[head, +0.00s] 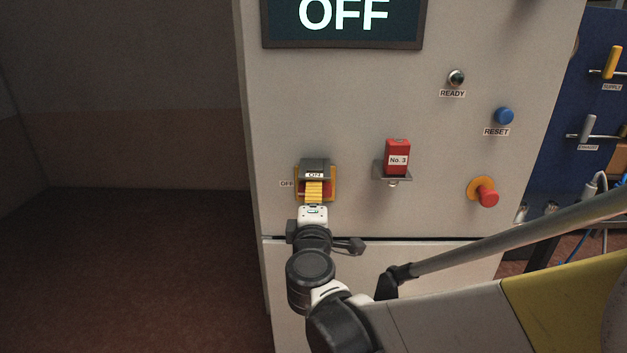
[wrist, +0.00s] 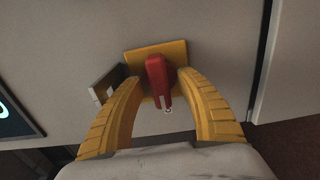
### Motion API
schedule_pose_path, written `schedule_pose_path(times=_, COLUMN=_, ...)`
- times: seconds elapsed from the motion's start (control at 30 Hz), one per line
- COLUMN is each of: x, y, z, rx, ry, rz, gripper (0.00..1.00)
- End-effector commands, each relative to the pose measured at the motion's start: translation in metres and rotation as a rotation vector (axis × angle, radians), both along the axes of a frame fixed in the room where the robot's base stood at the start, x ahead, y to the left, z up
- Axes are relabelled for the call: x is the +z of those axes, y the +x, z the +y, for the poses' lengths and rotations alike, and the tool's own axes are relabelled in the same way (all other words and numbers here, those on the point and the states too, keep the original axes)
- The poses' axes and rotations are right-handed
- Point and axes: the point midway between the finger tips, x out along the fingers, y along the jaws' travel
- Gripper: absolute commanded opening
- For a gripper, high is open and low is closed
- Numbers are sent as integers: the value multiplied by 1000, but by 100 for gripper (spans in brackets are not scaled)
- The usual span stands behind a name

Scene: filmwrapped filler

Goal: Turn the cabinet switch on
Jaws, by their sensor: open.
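The cabinet switch has a red handle (wrist: 158,78) on a square yellow plate (wrist: 143,57). My gripper (head: 314,183) is in front of the switch and hides most of the handle. In the wrist view the open yellow fingers stand on either side of the handle, with small gaps showing. The display (head: 343,18) reads OFF.
A red No. 3 block (head: 397,158) sits on a small bracket to the right of the switch. Farther right are a red stop button (head: 488,197) and a blue RESET button (head: 503,116). The READY lamp (head: 456,77) looks unlit. Floor to the left is clear.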

Motion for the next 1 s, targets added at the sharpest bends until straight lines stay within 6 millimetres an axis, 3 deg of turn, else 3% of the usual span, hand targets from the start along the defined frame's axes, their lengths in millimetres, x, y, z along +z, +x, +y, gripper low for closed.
schedule_pose_path(times=0.37, x=1, y=9, z=-1, rx=0, ry=0, rz=0, gripper=43)
schedule_pose_path(times=0.4, x=1, y=9, z=-1, rx=0, ry=0, rz=0, gripper=39)
schedule_pose_path(times=0.53, x=0, y=9, z=-1, rx=0, ry=1, rz=0, gripper=0)
schedule_pose_path(times=1.0, x=1, y=9, z=-1, rx=0, ry=39, rz=-1, gripper=0)
